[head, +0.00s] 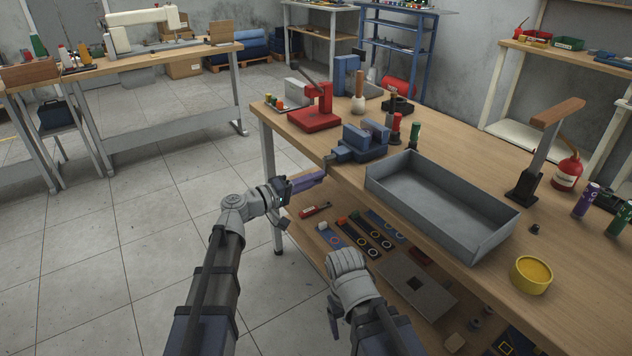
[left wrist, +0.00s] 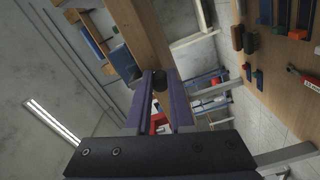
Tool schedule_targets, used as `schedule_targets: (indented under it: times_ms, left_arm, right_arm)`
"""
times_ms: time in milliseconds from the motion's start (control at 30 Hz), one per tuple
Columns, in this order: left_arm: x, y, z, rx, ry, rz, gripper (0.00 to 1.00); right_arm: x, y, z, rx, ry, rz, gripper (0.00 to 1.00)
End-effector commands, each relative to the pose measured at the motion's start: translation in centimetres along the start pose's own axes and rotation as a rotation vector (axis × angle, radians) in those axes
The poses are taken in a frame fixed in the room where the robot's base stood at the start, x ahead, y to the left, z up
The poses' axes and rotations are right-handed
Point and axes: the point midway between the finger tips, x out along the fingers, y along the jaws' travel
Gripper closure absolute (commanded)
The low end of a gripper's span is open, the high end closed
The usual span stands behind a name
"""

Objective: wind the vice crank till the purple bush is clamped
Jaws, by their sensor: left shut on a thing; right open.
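The blue vice (head: 362,148) stands at the front edge of the workbench, its crank side toward my left gripper (head: 322,175). The left gripper's purple fingers are shut on the crank's dark knob, which shows between the fingertips in the left wrist view (left wrist: 160,81). The crank arm is mostly hidden by the gripper. I cannot make out a purple bush between the vice jaws. A purple cylinder (head: 586,200) stands at the bench's right end. My right gripper (head: 335,316) is open and empty, low in front of the bench; its fingers are hard to make out.
A grey open tray (head: 440,205) lies right of the vice. A red press (head: 316,112) stands behind it to the left. Red (head: 394,130) and green (head: 415,136) cylinders stand close by. A lower shelf (head: 440,325) with flat parts lies under the bench. Floor at left is clear.

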Motion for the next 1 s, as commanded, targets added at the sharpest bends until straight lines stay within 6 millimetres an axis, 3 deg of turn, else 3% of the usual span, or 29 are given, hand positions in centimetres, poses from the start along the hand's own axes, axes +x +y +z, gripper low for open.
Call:
schedule_targets:
  times_ms: [400, 967, 1000]
  left_arm:
    - [0.01, -0.32, -0.78, 0.179, 0.0, 0.001, 1.0]
    - [-0.01, -0.36, -0.87, 0.206, 0.001, 0.001, 1.0]
    - [-0.01, -0.36, -0.87, 0.206, 0.001, 0.001, 0.78]
  right_arm:
    - [0.08, 0.0, 0.0, 0.0, 0.0, 0.0, 0.22]
    - [0.09, -0.01, -0.01, 0.0, 0.0, 0.0, 0.22]
    - [0.09, -0.01, -0.01, 0.0, 0.0, 0.0, 0.22]
